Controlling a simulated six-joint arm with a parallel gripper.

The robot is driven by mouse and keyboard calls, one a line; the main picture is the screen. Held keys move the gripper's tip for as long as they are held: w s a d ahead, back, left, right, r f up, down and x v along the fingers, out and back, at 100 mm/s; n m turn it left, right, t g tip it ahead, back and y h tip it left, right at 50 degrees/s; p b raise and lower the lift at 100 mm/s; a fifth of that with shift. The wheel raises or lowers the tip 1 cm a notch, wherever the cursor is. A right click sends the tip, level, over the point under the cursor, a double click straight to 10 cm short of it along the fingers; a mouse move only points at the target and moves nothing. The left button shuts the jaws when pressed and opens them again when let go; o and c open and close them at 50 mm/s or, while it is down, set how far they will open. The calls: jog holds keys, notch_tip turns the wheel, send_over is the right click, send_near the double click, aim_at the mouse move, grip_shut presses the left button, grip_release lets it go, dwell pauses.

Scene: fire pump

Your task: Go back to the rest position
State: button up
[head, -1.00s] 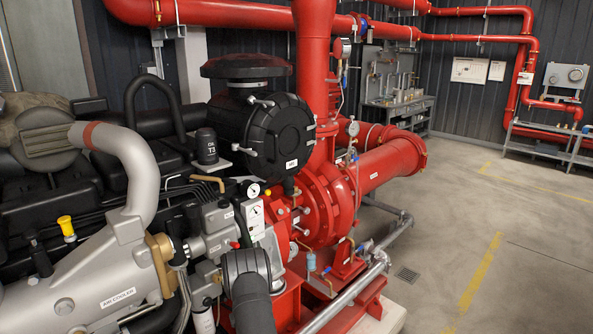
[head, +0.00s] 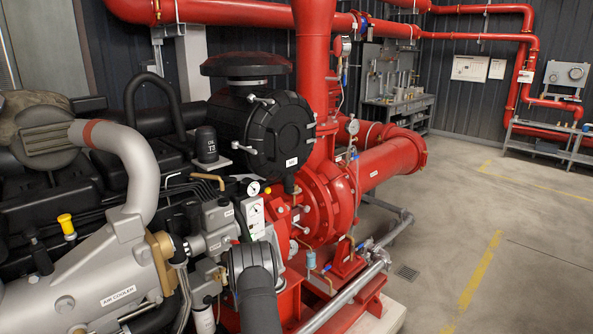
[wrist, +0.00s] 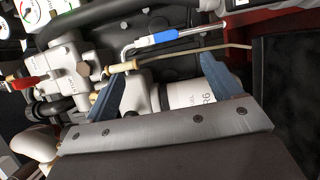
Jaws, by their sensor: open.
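In the wrist view my gripper (wrist: 165,82) is open, its two blue-grey fingers wide apart. A white cylinder (wrist: 192,95) with a label partly reading "UEL" and "R6" shows between and beyond the fingers. I cannot tell how far it is from them, and the gripper's palm hides its lower part. In the head view a dark grey link of my arm (head: 258,300) stands at the bottom centre, in front of the engine. I cannot make out the fingers there.
A blue-sleeved lever (wrist: 165,38), a thin rod (wrist: 190,55), a valve block (wrist: 75,60) and gauges (wrist: 38,12) crowd the wrist view. The engine (head: 80,270) and red pump (head: 325,200) fill the head view's left and centre. Open floor (head: 500,230) lies right.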

jog(key=v, duration=0.8)
jog(key=w+a+r+m+g+y, duration=0.1)
jog(key=w+a+m+g, duration=0.2)
jog(key=w+m, duration=0.3)
jog(key=w+a+r+m+g+y, duration=0.1)
jog(key=w+a+r+m+g, duration=0.1)
jog(key=w+m, duration=0.4)
jog(key=shift+w+a+r+m+g, duration=0.3)
jog(key=shift+w+a+g, duration=0.4)
jog(key=shift+w+a, duration=0.75)
jog(key=shift+w+d, duration=0.2)
jog(key=shift+w, duration=0.05)
dwell(2.2)
